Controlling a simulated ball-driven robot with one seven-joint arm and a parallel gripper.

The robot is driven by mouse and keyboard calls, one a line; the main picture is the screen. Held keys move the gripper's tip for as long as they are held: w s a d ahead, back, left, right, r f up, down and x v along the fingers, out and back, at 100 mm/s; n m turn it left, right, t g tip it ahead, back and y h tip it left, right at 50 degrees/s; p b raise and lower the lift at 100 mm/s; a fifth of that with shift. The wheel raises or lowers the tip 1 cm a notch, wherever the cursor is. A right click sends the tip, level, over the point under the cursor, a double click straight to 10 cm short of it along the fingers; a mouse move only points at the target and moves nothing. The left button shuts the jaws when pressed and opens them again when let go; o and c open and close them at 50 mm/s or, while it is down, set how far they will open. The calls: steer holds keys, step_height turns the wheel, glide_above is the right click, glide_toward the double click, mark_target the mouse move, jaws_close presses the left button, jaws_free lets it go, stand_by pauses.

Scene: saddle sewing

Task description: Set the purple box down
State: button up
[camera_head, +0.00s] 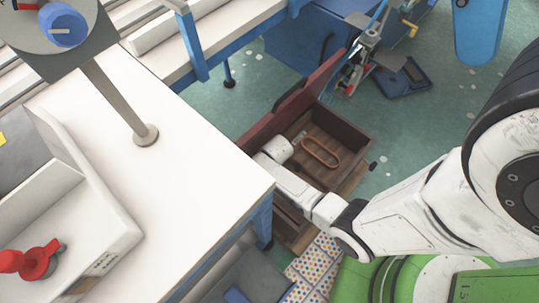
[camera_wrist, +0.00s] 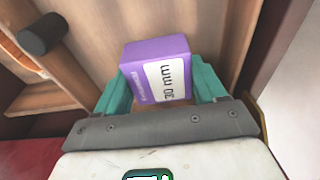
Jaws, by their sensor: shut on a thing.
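The purple box (camera_wrist: 156,52) has a white printed label and sits between the teal fingers of my gripper (camera_wrist: 162,84) in the wrist view. The fingers press on its left and right sides. Wood shows close behind the box, but I cannot tell whether the box touches it. In the head view my white arm reaches down to a brown wooden cabinet with an open drawer (camera_head: 345,133). My fingers and the purple box are hidden in that view.
A white table (camera_head: 190,190) stands left of the cabinet, its corner near my forearm. A reddish panel (camera_head: 262,128) borders the drawer, which holds an orange-brown oval ring (camera_head: 320,153). A dark cylindrical knob (camera_wrist: 43,34) shows at upper left in the wrist view. Green floor (camera_head: 425,115) lies beyond.

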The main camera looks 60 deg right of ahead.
steer(key=o, duration=1.1)
steer(key=shift+f, duration=0.1)
steer(key=r+p, duration=0.1)
steer(key=r, duration=0.3)
steer(key=s+r+p, duration=0.1)
steer(key=r, duration=0.3)
steer(key=r+p, duration=0.2)
steer(key=r, duration=0.2)
steer(key=shift+s+a+r, duration=0.1)
steer(key=shift+s+a, duration=0.15)
steer(key=shift+s, duration=0.1)
